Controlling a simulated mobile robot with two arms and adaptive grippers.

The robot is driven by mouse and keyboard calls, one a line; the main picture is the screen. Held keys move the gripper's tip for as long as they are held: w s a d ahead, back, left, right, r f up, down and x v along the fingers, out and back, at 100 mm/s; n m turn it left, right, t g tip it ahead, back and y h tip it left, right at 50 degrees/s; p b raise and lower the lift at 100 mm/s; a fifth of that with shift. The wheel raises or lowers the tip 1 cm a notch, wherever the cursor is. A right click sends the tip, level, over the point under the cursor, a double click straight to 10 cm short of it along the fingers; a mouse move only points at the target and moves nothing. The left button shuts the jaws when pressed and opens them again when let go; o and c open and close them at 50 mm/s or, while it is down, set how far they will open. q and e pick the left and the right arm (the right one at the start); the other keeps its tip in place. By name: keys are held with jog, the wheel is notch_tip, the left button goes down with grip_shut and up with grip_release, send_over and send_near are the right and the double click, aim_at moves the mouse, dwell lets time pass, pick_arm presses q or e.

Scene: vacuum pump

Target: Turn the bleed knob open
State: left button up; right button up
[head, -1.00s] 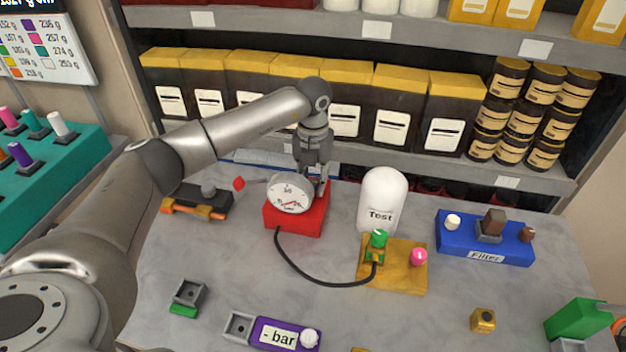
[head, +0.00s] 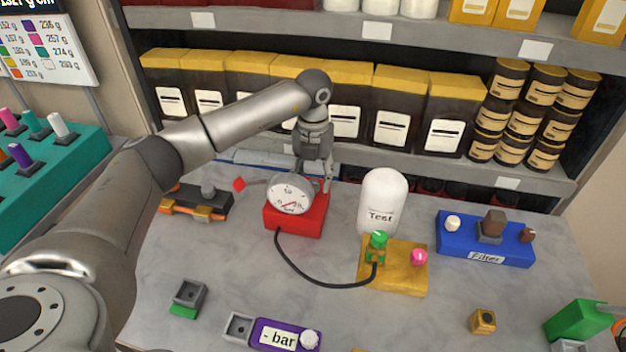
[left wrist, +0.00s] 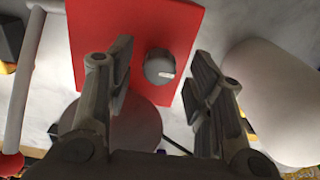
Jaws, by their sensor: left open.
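The red pump box (head: 295,220) stands on the table with a round white dial gauge (head: 290,194) at its front left. In the left wrist view a dark grey round knob (left wrist: 159,67) with a white mark sits on the red top face; I take it for the bleed knob. In the head view the gauge and my gripper hide this knob. My left gripper (head: 314,185) points down over the back of the red box. Its fingers (left wrist: 163,85) are open, one on each side of the knob in the left wrist view, with nothing between them gripped. My right gripper is not in view.
A white "Test" vessel (head: 382,198) stands close right of the red box. A black hose (head: 310,277) runs to a yellow block (head: 408,278) with green and pink knobs. A blue "Filter" block (head: 485,240) is further right. A shelf of bags and jars stands behind.

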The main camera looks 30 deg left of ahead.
aim_at(313, 182)
pick_arm(q)
notch_tip(313, 182, up, 10)
jog(key=shift+r, duration=0.2)
jog(key=shift+f, duration=0.1)
dwell(0.5)
